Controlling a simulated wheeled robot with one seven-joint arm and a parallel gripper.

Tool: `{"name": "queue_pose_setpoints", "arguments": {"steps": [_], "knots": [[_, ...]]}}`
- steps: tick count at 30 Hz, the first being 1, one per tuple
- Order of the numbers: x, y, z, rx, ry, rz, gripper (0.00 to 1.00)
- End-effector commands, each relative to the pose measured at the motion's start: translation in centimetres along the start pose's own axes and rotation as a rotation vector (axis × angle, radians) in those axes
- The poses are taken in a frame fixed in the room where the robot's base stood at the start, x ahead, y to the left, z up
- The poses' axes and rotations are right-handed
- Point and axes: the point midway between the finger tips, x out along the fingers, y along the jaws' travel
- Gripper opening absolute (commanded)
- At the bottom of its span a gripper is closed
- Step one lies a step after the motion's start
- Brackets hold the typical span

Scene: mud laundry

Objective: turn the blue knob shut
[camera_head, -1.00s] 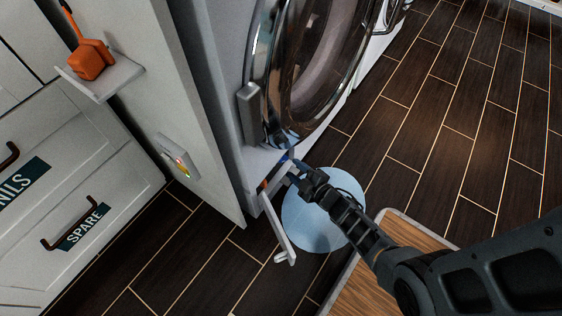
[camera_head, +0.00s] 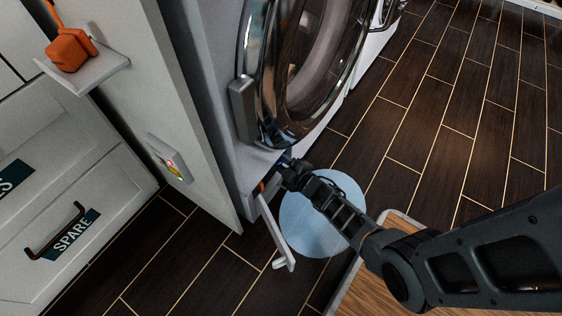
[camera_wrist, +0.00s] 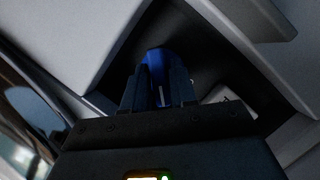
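The blue knob (camera_wrist: 158,60) sits inside a dark recess low on the front of the washing machine (camera_head: 255,205). In the wrist view its blue face shows above and between my fingertips. My gripper (camera_wrist: 158,90) has one dark finger on each side of the knob; the fingers stand slightly apart, and blue fills the narrow gap. A short pale mark shows between them. In the head view, my gripper (camera_head: 287,168) reaches into the recess and hides most of the knob. The recess's white flap (camera_head: 272,232) hangs open below.
A pale blue round patch (camera_head: 320,215) lies on the dark tiled floor under my arm. The machine's round glass door (camera_head: 300,70) is just above. A wooden-topped surface (camera_head: 375,285) is at the lower right. White drawers (camera_head: 75,205) and a shelf with an orange object (camera_head: 70,50) are left.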

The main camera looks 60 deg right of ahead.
Motion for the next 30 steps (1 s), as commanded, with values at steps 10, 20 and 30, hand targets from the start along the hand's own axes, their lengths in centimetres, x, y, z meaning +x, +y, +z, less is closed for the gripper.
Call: {"name": "queue_pose_setpoints", "arguments": {"steps": [10, 20, 30], "knots": [[-0.02, -0.02, 0.0, 0.0, 0.0, 0.0, 0.0], [-0.09, 0.14, -0.18, 0.041, 0.001, -0.019, 0.0], [-0.08, 0.5, -0.31, 0.253, -0.001, -0.107, 0.0]]}}
